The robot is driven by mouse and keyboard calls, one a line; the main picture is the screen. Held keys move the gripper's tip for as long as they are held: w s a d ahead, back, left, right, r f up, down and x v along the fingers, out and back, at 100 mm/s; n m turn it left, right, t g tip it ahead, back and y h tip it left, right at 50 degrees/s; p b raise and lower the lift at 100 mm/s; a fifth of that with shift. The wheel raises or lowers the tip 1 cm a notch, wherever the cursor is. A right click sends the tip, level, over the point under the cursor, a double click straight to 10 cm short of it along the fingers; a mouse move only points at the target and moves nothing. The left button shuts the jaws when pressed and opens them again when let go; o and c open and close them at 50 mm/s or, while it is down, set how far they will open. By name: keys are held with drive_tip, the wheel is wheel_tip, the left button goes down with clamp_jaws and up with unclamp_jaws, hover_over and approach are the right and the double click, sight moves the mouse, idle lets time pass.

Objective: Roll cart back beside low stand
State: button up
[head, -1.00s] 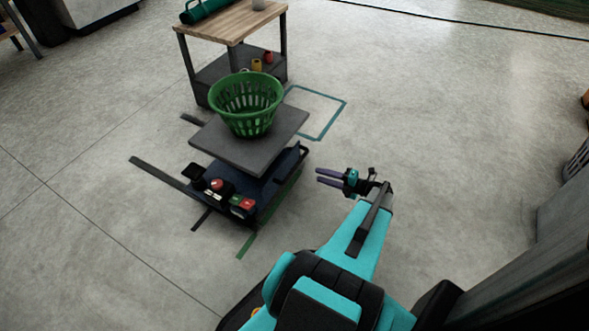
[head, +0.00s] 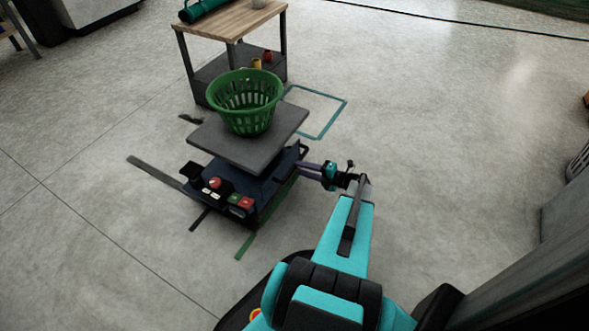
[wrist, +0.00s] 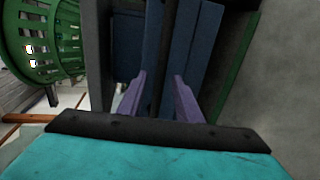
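The cart has a dark blue body (head: 262,186) under a grey square top (head: 240,148); a green basket (head: 245,100) stands on it. The low stand seems to be the wood-topped table (head: 232,22) behind it, with a dark lower shelf. My gripper (head: 306,170) is at the cart's right side, by its dark handle. In the wrist view, the purple fingers (wrist: 158,97) are apart, with a dark bar (wrist: 165,60) between them and gaps on both sides. The blue body (wrist: 205,45) lies beyond, and the basket (wrist: 45,40) is at upper left.
A teal floor outline (head: 330,122) lies empty right of the stand. Grey tape (head: 150,172) and green tape (head: 246,242) lie on the floor around the cart. Red and black items (head: 215,184) sit on the cart's front. Open floor lies to the right.

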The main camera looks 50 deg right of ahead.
sight(294, 167)
drive_tip(key=shift+b+x, duration=0.65)
drive_tip(key=shift+x, duration=1.6)
clamp_jaws()
